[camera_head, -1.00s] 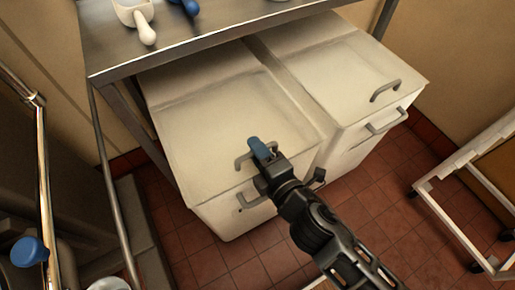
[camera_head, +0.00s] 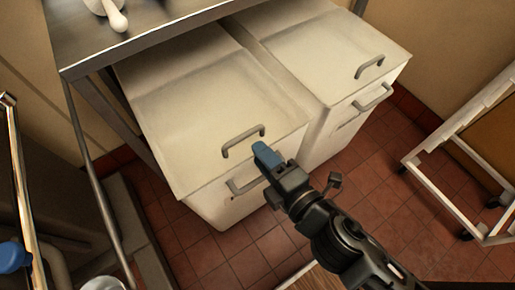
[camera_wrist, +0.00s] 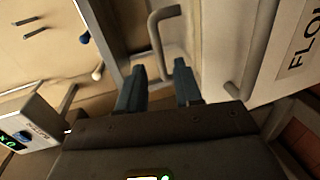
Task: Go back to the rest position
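My gripper (camera_head: 268,156) is in front of the left white bin (camera_head: 205,120), with its blue fingertips just right of the lid handle (camera_head: 243,141) in the head view. In the wrist view my gripper (camera_wrist: 160,88) shows two dark fingers standing apart with nothing between them. A curved grey handle (camera_wrist: 155,32) lies beyond the fingertips there. The fingers look clear of the lid handle, though the exact distance is hard to tell. The left bin's lid looks closed.
A right white bin (camera_head: 325,55) stands beside the left one, under a steel table (camera_head: 150,28) holding a white scoop (camera_head: 114,15). A white-framed cart (camera_head: 440,130) stands at the right. The red tiled floor (camera_head: 385,180) between is clear.

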